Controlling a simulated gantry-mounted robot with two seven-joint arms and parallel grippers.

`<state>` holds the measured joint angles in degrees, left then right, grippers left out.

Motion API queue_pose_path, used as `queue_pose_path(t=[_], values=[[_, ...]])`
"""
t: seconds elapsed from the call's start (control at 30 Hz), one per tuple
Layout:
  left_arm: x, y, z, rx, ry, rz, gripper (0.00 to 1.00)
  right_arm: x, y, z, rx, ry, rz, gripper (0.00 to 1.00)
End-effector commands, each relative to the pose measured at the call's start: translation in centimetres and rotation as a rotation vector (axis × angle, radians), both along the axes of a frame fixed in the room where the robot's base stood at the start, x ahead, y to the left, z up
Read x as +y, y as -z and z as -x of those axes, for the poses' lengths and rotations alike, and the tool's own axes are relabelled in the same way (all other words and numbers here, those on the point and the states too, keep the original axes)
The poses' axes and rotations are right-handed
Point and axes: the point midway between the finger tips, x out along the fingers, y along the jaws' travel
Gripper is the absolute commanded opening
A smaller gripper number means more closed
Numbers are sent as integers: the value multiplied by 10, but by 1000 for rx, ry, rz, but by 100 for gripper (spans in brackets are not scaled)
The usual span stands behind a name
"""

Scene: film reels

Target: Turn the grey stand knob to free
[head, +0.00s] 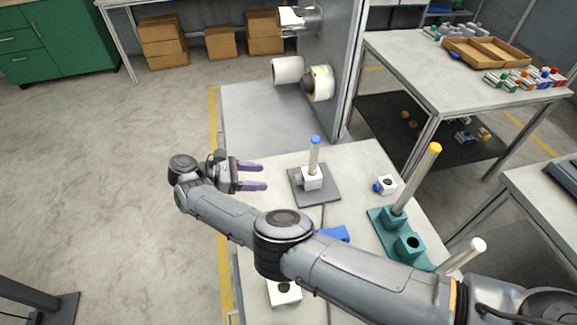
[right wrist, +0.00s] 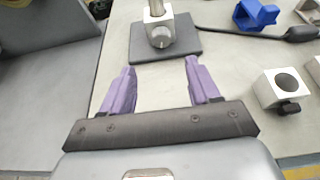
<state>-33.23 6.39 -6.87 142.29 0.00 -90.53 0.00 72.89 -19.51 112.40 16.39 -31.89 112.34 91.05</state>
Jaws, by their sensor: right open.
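The grey stand (head: 329,196) is a dark grey plate with a silver block (head: 314,178) and an upright post with a blue tip (head: 315,141). Its round grey knob (head: 298,181) is on the left side of the block, and in the right wrist view the knob (right wrist: 161,37) faces my gripper. My right gripper (head: 265,177) is open and empty, left of the stand, its purple fingers pointing at the knob. In the right wrist view the fingertips (right wrist: 161,66) are apart, short of the plate and touching nothing. My left gripper is not in view.
A teal stand (head: 376,221) with a yellow-tipped post (head: 434,149) stands to the right. A white block with a blue knob (head: 387,185), a blue piece (head: 333,234) and another white block (head: 284,292) are nearby. A cable with a black connector (right wrist: 303,34) runs beside the plate.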

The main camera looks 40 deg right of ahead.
Motion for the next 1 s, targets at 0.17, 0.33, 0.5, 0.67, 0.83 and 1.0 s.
queue_pose_path(t=[0.17,0.33,0.5,0.67,0.83,1.0], values=[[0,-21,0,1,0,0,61,1,-1,6,-48,-1,17,61],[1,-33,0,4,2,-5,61,-11,5,12,-53,1,19,61],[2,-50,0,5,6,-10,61,-33,14,24,-52,2,19,61],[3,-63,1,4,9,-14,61,-54,25,35,-52,1,19,61],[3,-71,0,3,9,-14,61,-72,35,44,-52,0,18,61],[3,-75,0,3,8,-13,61,-82,40,49,-54,-1,18,61]])
